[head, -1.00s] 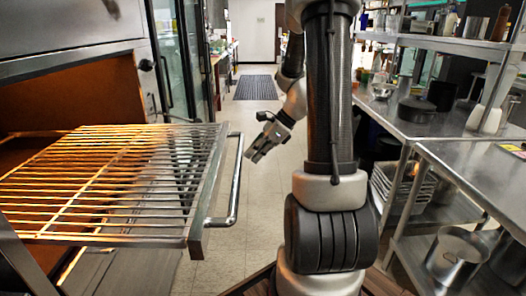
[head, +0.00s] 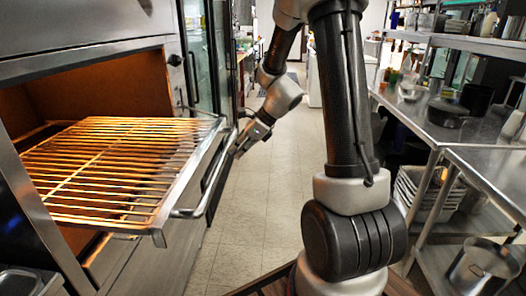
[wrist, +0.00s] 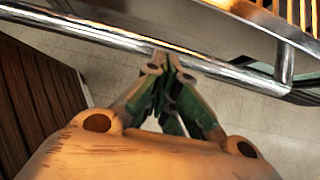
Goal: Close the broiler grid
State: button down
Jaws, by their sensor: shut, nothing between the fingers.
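The broiler grid (head: 105,160) is a rack of metal bars, pulled out of the broiler's orange-lit opening (head: 100,88) at the left of the head view. Its front carries a long metal bar handle (head: 213,178). The handle also crosses the upper part of the wrist view (wrist: 90,35). My gripper (head: 238,150) is shut and empty, at the outer side of the handle. In the wrist view its closed fingertips (wrist: 168,62) meet the edge of the bar; I cannot tell whether they touch it. A corner of the grid (wrist: 302,12) shows at the top right there.
A steel counter (head: 425,118) with pots and a shelf of dishes (head: 432,188) lines the right side. A large steel pot (head: 480,265) stands low at the right. The tiled aisle floor (head: 265,200) between is clear.

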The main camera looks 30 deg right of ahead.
aim_at(174, 145)
jog(key=w+a, duration=0.4)
jog(key=a, duration=0.2)
jog(key=w+a, duration=0.4)
jog(key=a, duration=0.2)
jog(key=w+a, duration=0.4)
jog(key=a, duration=0.2)
jog(key=shift+w+a, duration=0.1)
jog(key=shift+w, duration=0.1)
